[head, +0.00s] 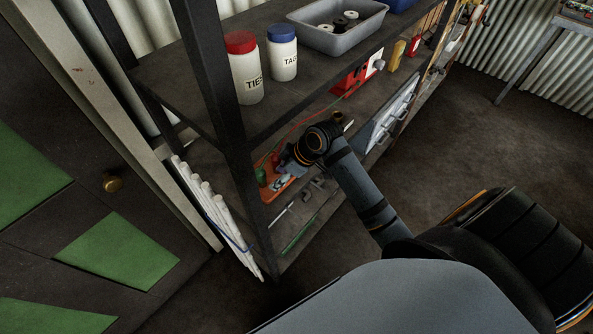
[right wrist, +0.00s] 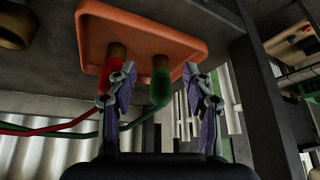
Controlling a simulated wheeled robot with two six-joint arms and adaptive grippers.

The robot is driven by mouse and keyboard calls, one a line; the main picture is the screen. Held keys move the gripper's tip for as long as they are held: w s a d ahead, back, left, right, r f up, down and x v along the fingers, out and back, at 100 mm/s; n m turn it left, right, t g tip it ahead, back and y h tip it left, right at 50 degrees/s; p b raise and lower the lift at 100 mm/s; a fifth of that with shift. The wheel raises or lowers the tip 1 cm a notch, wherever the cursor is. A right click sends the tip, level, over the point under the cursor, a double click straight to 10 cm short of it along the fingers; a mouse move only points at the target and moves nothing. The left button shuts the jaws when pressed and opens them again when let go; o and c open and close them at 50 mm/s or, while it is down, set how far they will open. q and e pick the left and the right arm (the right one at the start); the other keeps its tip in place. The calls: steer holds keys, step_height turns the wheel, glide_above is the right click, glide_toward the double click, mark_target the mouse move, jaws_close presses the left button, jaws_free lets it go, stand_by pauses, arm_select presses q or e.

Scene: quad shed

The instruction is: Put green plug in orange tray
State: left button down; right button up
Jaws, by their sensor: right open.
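The orange tray (head: 279,194) lies on the lower shelf in the head view, and its rim fills the top of the right wrist view (right wrist: 185,22). The green plug (right wrist: 160,88) has a brown end and overlaps the tray in the right wrist view; I cannot tell whether it touches the tray. It also shows small in the head view (head: 261,176). My right gripper (right wrist: 160,78) is open, with one finger on each side of the green plug and gaps showing. A red plug (right wrist: 111,72) is beside it, partly behind the left finger. My left gripper is not in view.
Red and green cables (right wrist: 55,132) trail left from the plugs. A dark shelf post (head: 225,110) stands left of the tray. The upper shelf (head: 185,85) is above, with white jars (head: 245,78). Tools (head: 315,190) lie beside the tray. White tubes (head: 212,210) lean nearby.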

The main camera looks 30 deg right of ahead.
steer(key=s+d, duration=0.4)
steer(key=shift+s+d+b, duration=0.3)
steer(key=shift+s+d, duration=0.05)
steer(key=shift+d, duration=0.05)
steer(key=s+f+m+h, duration=0.5)
steer(key=s+m, duration=0.3)
steer(key=s, duration=0.3)
steer(key=s+d+f+g, duration=0.1)
steer(key=d+f, duration=0.1)
steer(key=f, duration=1)
steer(key=s+d+f+g, duration=0.1)
steer(key=s+f, duration=0.1)
steer(key=f, duration=1.1)
steer(key=s+d+f+g, duration=0.1)
steer(key=s+f, duration=1.5)
steer(key=s, duration=0.2)
steer(key=shift+d, duration=0.2)
